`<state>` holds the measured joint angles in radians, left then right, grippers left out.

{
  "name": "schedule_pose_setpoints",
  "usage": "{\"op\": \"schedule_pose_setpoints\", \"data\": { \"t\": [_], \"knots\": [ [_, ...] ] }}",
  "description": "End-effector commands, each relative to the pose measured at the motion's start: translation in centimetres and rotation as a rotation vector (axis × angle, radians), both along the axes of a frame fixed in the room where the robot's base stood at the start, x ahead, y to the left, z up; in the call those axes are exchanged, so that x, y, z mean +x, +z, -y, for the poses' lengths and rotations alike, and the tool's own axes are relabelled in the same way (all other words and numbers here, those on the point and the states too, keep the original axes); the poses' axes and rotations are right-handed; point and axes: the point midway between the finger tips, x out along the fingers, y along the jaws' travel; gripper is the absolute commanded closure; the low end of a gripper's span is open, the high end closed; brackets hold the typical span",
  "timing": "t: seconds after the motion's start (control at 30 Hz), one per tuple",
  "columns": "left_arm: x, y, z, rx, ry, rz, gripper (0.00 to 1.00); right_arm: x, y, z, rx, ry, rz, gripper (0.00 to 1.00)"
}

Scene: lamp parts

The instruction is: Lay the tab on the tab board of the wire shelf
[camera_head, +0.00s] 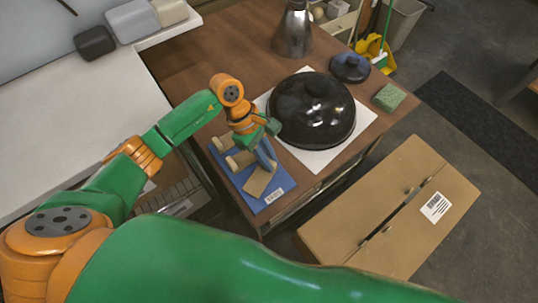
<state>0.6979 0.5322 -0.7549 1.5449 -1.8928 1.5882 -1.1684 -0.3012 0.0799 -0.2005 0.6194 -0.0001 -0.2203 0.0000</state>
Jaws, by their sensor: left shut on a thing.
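My left gripper (268,160) reaches over a blue board (272,202) on the brown table, its fingers pointing down. It is shut on a small tan flat piece, which looks like the tab (258,181), tilted at the fingertips over the board. I cannot tell whether the tab touches the board. Tan rounded pieces (240,161) lie on the board's left part, partly hidden by the gripper. The board has a white label at its front edge. I cannot make out a wire shelf for certain. My right gripper is not in view.
A black domed lid (311,109) on a white sheet (318,158) stands close right of the gripper. A metal shade (293,30), a smaller dark lid (350,67) and a green sponge (389,97) are farther off. A cardboard box (400,225) sits below right.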

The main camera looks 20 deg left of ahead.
Motion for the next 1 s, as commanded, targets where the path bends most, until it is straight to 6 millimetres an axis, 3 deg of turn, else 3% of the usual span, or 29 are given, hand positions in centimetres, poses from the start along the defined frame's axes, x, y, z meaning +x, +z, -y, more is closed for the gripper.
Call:
{"op": "schedule_pose_setpoints", "data": {
  "t": [0.37,0.4,0.5,0.87,1.0],
  "knots": [
    [0.0,-0.8,0.1,0.000,-0.001,0.002,1.00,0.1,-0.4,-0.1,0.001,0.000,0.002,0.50],
    [0.0,-0.7,0.1,0.000,-0.001,0.002,0.74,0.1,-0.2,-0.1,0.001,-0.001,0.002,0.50],
    [0.0,-0.6,0.1,0.000,-0.001,0.002,0.52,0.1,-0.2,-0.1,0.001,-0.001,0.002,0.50],
    [0.1,0.0,0.0,0.000,0.000,0.001,0.52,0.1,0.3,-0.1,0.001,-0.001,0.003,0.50],
    [0.5,2.1,-1.2,0.001,0.001,0.007,0.52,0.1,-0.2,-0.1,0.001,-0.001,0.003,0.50]
  ]
}}
